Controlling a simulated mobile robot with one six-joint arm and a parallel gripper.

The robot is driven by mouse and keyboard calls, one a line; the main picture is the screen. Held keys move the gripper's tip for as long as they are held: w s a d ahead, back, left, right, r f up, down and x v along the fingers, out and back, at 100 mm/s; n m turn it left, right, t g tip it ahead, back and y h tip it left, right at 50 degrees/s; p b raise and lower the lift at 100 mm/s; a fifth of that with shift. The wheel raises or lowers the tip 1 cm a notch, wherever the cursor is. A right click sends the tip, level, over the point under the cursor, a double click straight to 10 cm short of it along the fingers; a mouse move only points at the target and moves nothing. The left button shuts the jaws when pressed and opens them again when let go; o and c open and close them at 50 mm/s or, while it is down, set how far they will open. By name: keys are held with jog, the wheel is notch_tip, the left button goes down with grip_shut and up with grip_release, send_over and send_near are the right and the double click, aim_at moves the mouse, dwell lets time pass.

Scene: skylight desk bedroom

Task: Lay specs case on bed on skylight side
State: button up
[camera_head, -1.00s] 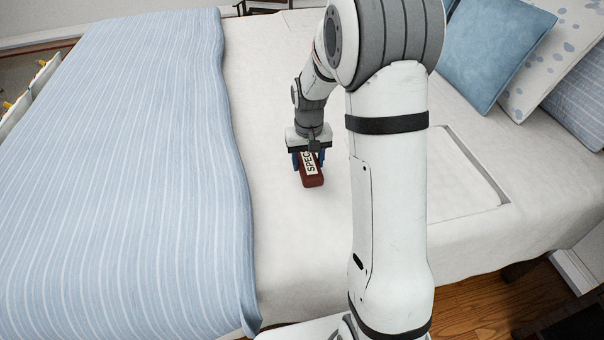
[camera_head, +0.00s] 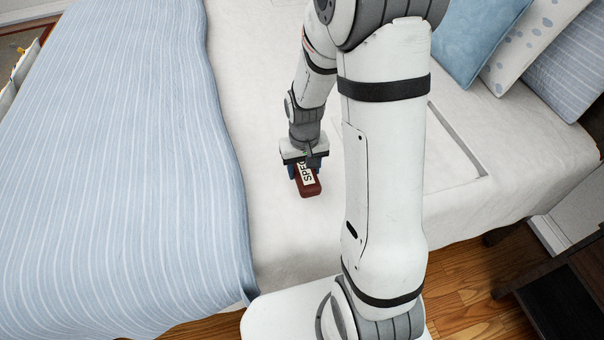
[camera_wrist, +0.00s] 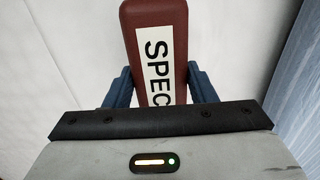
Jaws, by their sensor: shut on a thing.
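The specs case (camera_head: 310,189) is a dark red box with a white label reading "SPEC". My gripper (camera_head: 305,172) is shut on it, with blue fingers on both sides of the case. In the wrist view the case (camera_wrist: 155,20) stands out ahead between the fingers of my gripper (camera_wrist: 160,85), and its lower end is hidden by the gripper body. The case is over the bare white sheet of the bed (camera_head: 290,245). I cannot tell whether it touches the sheet.
A blue striped blanket (camera_head: 130,170) covers the left of the bed. A thin rectangular outline or tray (camera_head: 465,145) lies on the sheet at right, partly behind my arm. Pillows (camera_head: 480,40) are at upper right. Dark furniture (camera_head: 560,280) stands at lower right. The sheet around the case is clear.

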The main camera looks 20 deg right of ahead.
aim_at(304, 178)
jog(key=shift+f, duration=2.15)
jog(key=o, duration=1)
notch_tip(304, 178, up, 13)
jog(key=shift+f+p, duration=0.2)
jog(key=shift+p, duration=0.25)
jog(key=s+r, duration=0.3)
jog(key=s, duration=0.1)
jog(key=s+r+t, duration=0.1)
jog(key=s+r, duration=0.3)
jog(key=s, duration=0.1)
jog(key=s+r+t, duration=0.1)
jog(key=s+r, duration=0.3)
jog(key=shift+s+r, duration=0.2)
jog(key=shift+s, duration=0.2)
